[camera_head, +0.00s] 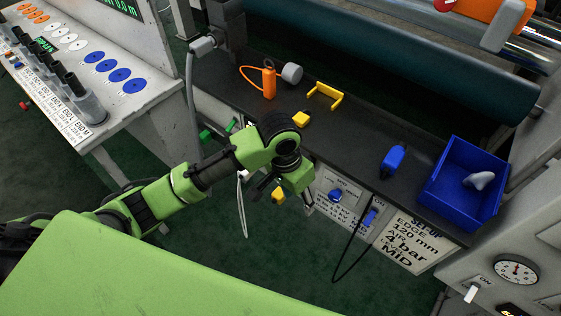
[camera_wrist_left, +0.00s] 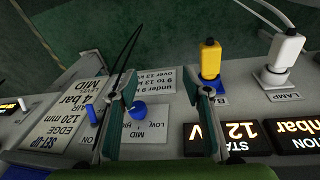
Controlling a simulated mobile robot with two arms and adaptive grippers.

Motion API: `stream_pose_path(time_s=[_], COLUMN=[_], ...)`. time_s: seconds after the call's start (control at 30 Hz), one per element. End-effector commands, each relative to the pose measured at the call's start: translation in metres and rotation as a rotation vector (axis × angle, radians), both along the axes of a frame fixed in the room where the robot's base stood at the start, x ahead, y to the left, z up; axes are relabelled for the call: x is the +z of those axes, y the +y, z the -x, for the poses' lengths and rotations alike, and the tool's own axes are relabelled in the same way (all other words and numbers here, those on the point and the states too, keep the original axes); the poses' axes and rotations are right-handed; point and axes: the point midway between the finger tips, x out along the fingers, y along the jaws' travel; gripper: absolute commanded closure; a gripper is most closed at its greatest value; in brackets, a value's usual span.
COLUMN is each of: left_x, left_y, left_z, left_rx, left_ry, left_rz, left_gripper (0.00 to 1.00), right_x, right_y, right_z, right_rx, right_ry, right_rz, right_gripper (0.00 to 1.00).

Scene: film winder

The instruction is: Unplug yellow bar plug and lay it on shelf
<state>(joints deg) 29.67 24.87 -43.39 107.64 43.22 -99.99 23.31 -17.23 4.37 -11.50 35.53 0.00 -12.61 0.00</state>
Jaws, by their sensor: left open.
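The yellow bar plug (camera_wrist_left: 210,60) stands in its socket on the panel in the left wrist view, with a dark cable at its top. In the head view the yellow plug (camera_head: 278,196) shows partly behind my left gripper (camera_head: 282,199). My left gripper (camera_wrist_left: 163,90) is open and empty; in the wrist view one finger overlaps the plug's socket area and the plug is not between the fingers. The shelf (camera_head: 355,135) is the dark top above the panel. My right gripper is not in view.
A white lamp plug (camera_wrist_left: 284,52) stands beside the yellow one. The shelf holds an orange piece (camera_head: 269,83), a yellow block (camera_head: 301,119), a yellow bracket (camera_head: 325,96), a blue piece (camera_head: 393,160) and a blue bin (camera_head: 440,185). Bare shelf lies between bracket and blue piece.

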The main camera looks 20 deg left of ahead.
Motion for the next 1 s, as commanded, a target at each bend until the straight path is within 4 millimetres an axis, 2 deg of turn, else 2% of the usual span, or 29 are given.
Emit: stream_pose_path(time_s=[0.03, 0.2, 0.33, 0.47, 0.67, 1.0], left_x=[0.010, 0.033, 0.044, 0.043, 0.014, -0.053], left_y=[0.014, 0.047, 0.061, 0.065, 0.065, 0.064], left_z=[-0.017, -0.044, -0.054, -0.057, -0.056, -0.055], left_rx=[0.017, 0.085, 0.123, 0.137, 0.135, 0.133], left_ry=[0.009, 0.059, 0.077, 0.086, 0.088, 0.086], left_rz=[-0.041, -0.127, -0.158, -0.166, -0.167, -0.165], left_gripper=[0.56, 0.56, 0.56, 0.56, 0.56, 0.56], right_x=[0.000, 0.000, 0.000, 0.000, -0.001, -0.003], right_y=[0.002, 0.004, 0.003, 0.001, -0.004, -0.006], right_z=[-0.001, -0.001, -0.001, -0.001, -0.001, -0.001], right_rx=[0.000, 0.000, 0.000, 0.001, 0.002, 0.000], right_ry=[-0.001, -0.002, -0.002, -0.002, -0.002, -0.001], right_rz=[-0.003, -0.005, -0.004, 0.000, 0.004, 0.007], right_gripper=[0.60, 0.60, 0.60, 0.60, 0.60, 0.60])
